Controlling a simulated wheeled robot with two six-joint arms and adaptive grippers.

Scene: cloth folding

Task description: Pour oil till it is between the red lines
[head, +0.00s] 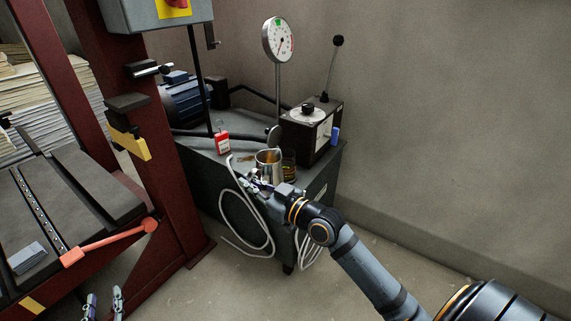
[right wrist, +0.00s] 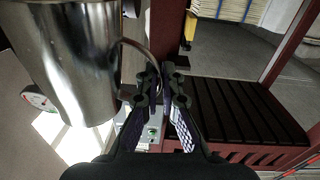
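A shiny metal jug (head: 268,167) is near the front edge of the grey tank top, about upright, with amber oil showing in its mouth. It fills the left of the right wrist view (right wrist: 75,65). My right gripper (head: 258,186) is at the jug's near side, its fingers closed around the thin handle (right wrist: 150,58). A dark round lid (head: 274,136) stands raised behind the jug. A small amber glass (head: 289,168) is partly hidden just right of the jug. I cannot make out red lines. My left gripper (head: 103,304) is low at the left, fingers apart and empty.
The grey tank (head: 204,164) carries a blue motor (head: 185,103), a red tag (head: 222,143), a gauge (head: 279,40) and a black lever box (head: 312,128). White hoses (head: 232,232) hang in front. A red press frame (head: 178,205) stands left. Floor at right is clear.

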